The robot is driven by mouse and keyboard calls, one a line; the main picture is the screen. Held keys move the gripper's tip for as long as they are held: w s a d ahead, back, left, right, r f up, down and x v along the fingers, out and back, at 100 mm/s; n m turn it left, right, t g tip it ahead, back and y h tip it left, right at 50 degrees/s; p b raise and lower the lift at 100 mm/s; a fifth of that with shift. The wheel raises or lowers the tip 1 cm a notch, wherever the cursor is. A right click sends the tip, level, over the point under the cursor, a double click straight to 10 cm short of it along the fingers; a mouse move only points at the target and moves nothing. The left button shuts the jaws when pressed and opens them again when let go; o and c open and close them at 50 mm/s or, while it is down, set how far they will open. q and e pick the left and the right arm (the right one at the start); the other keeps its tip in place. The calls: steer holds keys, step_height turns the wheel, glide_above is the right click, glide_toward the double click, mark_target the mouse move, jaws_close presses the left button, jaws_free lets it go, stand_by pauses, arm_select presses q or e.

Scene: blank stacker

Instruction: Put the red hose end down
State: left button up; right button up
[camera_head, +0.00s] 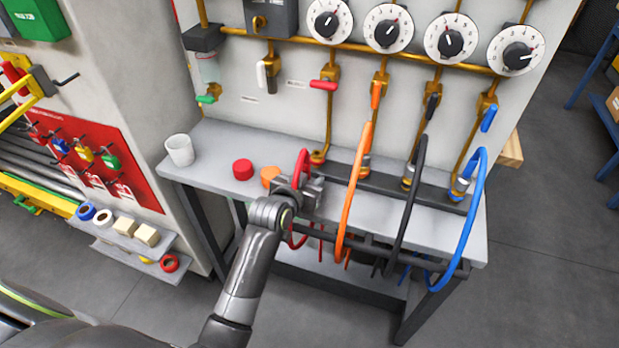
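The red hose (301,163) shows as a short arch rising just behind my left gripper (312,190), and more of it hangs below the table's front edge. My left gripper is over the grey table (222,148), at the front of the red-ringed brass outlet (318,157). It appears shut on the red hose end, though the jaws hide most of that end. The hose end is apart from the outlet as far as I can see. My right gripper is out of view.
Orange (352,190), black (410,200) and blue (474,220) hoses arch over the table's front edge, close on the right. A red cap (242,169), an orange cap (270,177) and a white cup (180,150) stand left. Bare tabletop lies between cup and caps.

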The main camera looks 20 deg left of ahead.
arm_select(q)
steer(key=o, duration=0.4)
steer(key=shift+r, duration=0.1)
steer(key=shift+r, duration=0.65)
steer(key=v, duration=1.2)
steer(key=shift+f+p, duration=0.2)
steer(key=shift+p, duration=0.1)
